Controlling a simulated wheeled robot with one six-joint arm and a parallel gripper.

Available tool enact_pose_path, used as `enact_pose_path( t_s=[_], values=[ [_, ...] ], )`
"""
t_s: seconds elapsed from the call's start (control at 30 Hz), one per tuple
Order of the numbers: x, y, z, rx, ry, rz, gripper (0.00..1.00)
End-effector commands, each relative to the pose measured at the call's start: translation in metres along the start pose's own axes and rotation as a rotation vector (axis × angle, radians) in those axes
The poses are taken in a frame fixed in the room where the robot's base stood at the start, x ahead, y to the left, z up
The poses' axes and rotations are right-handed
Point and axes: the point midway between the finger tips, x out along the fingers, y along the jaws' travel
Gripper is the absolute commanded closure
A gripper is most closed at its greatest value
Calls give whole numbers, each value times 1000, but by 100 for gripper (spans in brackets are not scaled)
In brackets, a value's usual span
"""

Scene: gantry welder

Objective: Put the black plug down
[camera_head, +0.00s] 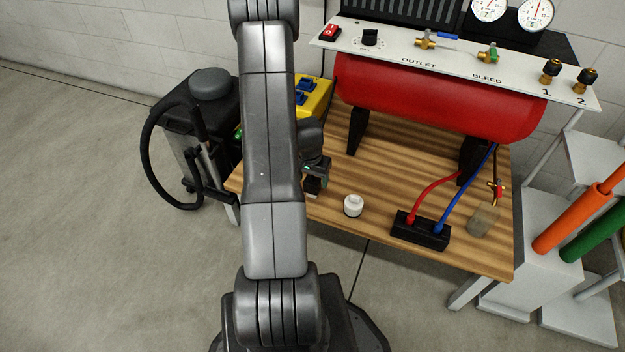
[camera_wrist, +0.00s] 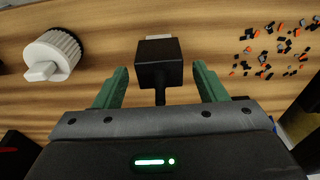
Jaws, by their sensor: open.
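The black plug (camera_wrist: 160,62) is a dark block with a pale metal end pointing away and a cable running back beneath my gripper. It lies over the wooden tabletop between the two green fingers of my gripper (camera_wrist: 161,82). The fingers are spread, with a clear gap on each side of the plug. In the head view, my gripper (camera_head: 314,178) is low over the left part of the workbench (camera_head: 375,195), and the plug shows only as a dark shape there. Whether the plug's underside fully touches the wood is hard to tell.
A white ribbed cap (camera_wrist: 52,55) stands beside the plug. A black socket block (camera_head: 420,231) with red and blue leads is farther right. Small black and orange scraps (camera_wrist: 272,50) lie on the other side. The red tank (camera_head: 430,100) stands behind.

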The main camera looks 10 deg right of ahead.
Motion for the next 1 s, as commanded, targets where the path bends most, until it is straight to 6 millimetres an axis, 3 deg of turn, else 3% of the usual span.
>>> enact_pose_path(
  t_s=[0.03, 0.2, 0.4, 0.6, 1.0],
  values=[
    [-16, -1, -2, 0, 4, -2, 35],
    [-53, 0, -1, 0, 4, -2, 35],
    [-86, 0, -1, 0, 3, -1, 35],
    [-99, 0, 0, 0, 1, 1, 35],
    [-97, 0, 0, 0, 0, 1, 35]
  ],
)
